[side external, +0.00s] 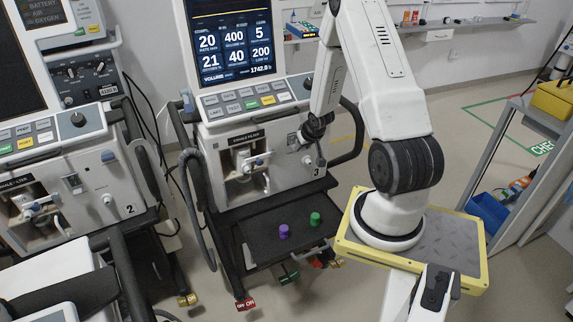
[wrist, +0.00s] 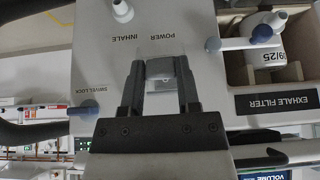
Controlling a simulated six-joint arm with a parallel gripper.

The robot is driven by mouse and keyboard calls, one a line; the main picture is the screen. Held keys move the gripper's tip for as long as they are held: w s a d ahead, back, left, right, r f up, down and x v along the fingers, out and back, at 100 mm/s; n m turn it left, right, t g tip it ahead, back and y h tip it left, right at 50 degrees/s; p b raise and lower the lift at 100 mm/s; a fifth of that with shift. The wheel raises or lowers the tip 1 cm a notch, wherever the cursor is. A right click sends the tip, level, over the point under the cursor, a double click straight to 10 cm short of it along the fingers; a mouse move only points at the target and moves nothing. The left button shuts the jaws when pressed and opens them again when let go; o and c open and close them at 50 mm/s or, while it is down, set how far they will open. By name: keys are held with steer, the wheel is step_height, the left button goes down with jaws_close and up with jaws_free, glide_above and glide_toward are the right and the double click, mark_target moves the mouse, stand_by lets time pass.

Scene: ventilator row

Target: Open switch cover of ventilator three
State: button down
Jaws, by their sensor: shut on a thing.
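Ventilator three (side external: 235,148), marked with a 3, stands in the middle of the side view, its screen lit. My gripper (side external: 309,142) is at the right part of its front panel. In the wrist view, which shows the panel upside down, my gripper (wrist: 160,66) has its two dark fingers on either side of a small pale, see-through switch cover (wrist: 161,76) by the POWER label. The fingers are shut on the cover. It appears to lie against the panel; its exact angle is hard to tell. In the side view my gripper hides the cover.
Ventilator two (side external: 88,205) stands to the left. A dark shelf (side external: 255,240) below ventilator three holds a purple knob (side external: 284,231) and a green knob (side external: 315,218). White and blue connectors (wrist: 262,34) stick out beside the exhale filter. A cart (side external: 520,160) stands at right.

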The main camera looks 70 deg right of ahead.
steer(key=shift+r, duration=0.1)
stand_by(0.3)
steer(key=shift+c, duration=1.6)
jaws_free()
steer(key=shift+r, duration=0.15)
steer(key=v, duration=0.7)
steer(key=shift+r, duration=0.35)
